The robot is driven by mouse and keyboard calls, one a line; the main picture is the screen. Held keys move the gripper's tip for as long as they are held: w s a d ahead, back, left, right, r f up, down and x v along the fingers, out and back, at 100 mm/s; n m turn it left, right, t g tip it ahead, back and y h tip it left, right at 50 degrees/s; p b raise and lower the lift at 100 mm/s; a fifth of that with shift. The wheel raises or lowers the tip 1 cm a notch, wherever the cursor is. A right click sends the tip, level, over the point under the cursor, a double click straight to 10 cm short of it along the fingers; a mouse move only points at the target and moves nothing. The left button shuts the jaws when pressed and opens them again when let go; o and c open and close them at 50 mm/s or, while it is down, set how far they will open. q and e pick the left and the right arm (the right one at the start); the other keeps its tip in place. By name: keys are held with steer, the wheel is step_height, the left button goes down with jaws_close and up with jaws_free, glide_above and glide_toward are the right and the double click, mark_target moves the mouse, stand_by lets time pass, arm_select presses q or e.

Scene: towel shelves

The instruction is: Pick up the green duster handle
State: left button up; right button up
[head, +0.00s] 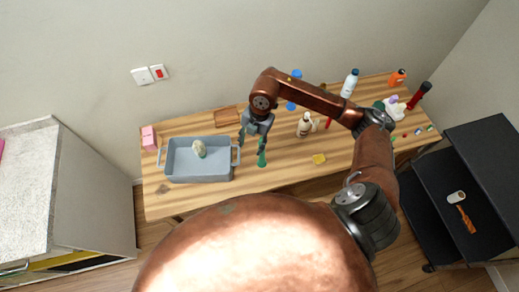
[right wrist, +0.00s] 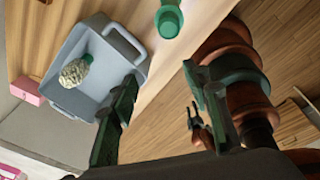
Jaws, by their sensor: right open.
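A green handle-like piece (head: 262,160) stands on the wooden table near its front edge. It also shows at the top of the right wrist view (right wrist: 169,20), where its round end is visible. My right gripper (head: 253,143) is open and empty, pointing down beside and above this piece; whether a finger touches it I cannot tell. In the right wrist view the piece lies beyond the open fingers (right wrist: 160,73). A cream fluffy duster head (head: 199,149) with a green stub lies in the grey tub (head: 203,179). My left gripper (right wrist: 197,118) shows small in the right wrist view, its opening unclear.
Bottles, including a white one (head: 304,125) and a blue-capped one (head: 349,84), stand right of my gripper. A yellow sponge (head: 319,159) lies near the front edge. A pink block (head: 149,138) is at the left end. A black shelf cart (head: 440,205) stands at right.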

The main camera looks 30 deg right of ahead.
steer(key=d, duration=0.1)
steer(key=d+h, duration=0.1)
steer(key=d, duration=0.1)
steer(key=w+d+m+h, duration=0.1)
steer(key=d, duration=0.1)
steer(key=shift+d+f, duration=0.25)
step_height(320, 180, down, 7)
steer(key=p, duration=0.1)
steer(key=shift+w, duration=0.1)
steer(key=shift+c, duration=0.7)
jaws_close()
